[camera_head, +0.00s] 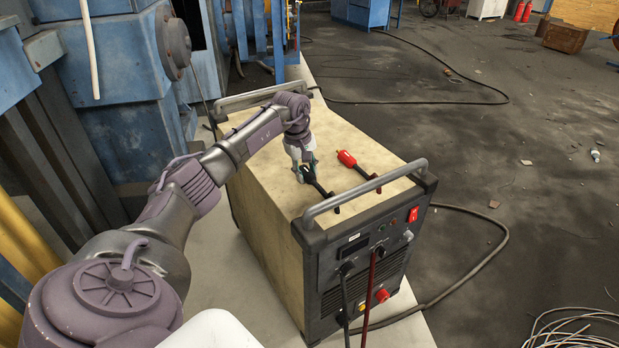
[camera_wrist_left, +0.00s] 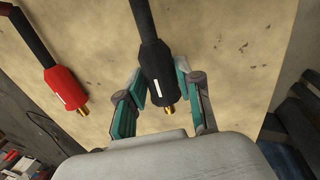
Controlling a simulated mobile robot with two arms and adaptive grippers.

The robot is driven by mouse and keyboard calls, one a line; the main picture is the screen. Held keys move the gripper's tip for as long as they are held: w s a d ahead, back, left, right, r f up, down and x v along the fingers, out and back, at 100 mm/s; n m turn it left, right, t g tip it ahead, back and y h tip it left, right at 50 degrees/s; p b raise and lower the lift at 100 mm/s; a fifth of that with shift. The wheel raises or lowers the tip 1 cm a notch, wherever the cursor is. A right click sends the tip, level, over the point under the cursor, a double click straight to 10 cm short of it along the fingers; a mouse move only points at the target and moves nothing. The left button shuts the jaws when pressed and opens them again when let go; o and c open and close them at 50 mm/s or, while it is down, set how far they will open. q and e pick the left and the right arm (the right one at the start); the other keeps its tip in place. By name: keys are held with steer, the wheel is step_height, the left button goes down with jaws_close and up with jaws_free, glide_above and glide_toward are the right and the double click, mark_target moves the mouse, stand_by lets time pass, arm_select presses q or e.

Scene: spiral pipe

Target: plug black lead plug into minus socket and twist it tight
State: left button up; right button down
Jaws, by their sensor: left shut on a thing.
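The black lead plug (camera_head: 318,186) lies on the beige top of the welding machine (camera_head: 262,190). Socket markings on the front panel (camera_head: 372,268) are too small to read. My right gripper is out of view.
A grey handle (camera_head: 365,192) crosses above the machine's front edge. A black cable (camera_head: 345,292) and a red cable (camera_head: 371,285) hang before the panel. Coiled wires (camera_head: 575,330) lie on the floor at bottom right. Blue machinery (camera_head: 125,130) stands left.

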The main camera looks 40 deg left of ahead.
arm_select(q)
jaws_close()
steer(key=shift+r, duration=0.15)
